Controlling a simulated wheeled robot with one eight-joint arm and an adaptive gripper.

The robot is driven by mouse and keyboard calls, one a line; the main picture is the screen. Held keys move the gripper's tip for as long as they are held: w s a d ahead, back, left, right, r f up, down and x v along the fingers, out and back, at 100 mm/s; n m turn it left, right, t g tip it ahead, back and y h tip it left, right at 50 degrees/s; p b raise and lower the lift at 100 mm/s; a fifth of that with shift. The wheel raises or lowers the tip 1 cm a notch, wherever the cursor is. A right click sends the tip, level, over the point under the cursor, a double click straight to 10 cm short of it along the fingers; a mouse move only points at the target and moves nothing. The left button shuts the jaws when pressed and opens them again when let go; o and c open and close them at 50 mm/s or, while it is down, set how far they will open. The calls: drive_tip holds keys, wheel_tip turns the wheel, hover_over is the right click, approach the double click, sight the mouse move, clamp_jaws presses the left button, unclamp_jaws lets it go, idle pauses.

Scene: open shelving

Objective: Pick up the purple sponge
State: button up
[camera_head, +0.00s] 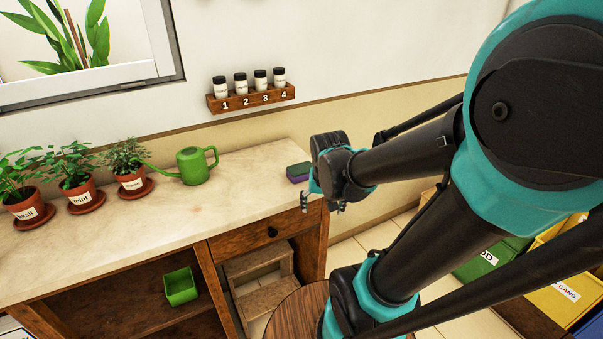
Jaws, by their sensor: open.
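The purple sponge (297,178) lies on the light countertop (235,190) near its right end. It has a dark green top layer above a purple side. My gripper (322,207) is just to the right and in front of the sponge in the picture, at about the counter's right front corner. Its fingers point downward and are apart, with nothing between them. The sponge's right edge is close to my gripper and may be partly hidden by it. I cannot tell the exact gap between them.
A green watering can (193,166) and several potted plants (131,181) stand on the counter to the left. A wall rack (251,97) with numbered jars hangs behind. Below are a green box (180,287), a drawer (262,236) and a wooden step stool (262,268). Bins (565,292) stand right.

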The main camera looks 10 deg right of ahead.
drive_tip(key=w+a+r+m, duration=0.1)
drive_tip(key=w+r, duration=0.1)
drive_tip(key=r, duration=0.1)
drive_tip(key=w+a+r+m+h, duration=0.1)
drive_tip(key=w+r+m, duration=0.1)
drive_tip(key=w, duration=0.1)
drive_tip(key=w+a+r+m+g, duration=0.1)
drive_tip(key=w+a+r+m, duration=0.1)
drive_tip(key=w+r, duration=0.1)
drive_tip(key=shift+w+r+h, duration=0.15)
drive_tip(key=shift+r+h, duration=0.15)
drive_tip(key=shift+r, duration=0.05)
drive_tip(key=w+a+r+m+g+h, duration=0.1)
drive_tip(key=w+a+r+m, duration=0.2)
drive_tip(key=r, duration=0.2)
drive_tip(key=w+a+r+m+h, duration=0.1)
drive_tip(key=w+a+r+m, duration=0.2)
drive_tip(key=r+m, duration=0.15)
approach(299, 168)
drive_tip(key=shift+n, duration=0.45)
drive_tip(key=x, duration=0.4)
drive_tip(key=shift+s+d+f, duration=0.1)
drive_tip(key=shift+s+f, duration=0.25)
drive_tip(key=shift+w+x, duration=0.1)
drive_tip(key=shift+x, duration=1.25)
drive_tip(key=shift+w+x, duration=0.15)
drive_tip(key=shift+x, duration=1.2)
drive_tip(key=c, duration=0.9)
drive_tip(key=shift+r, duration=0.1)
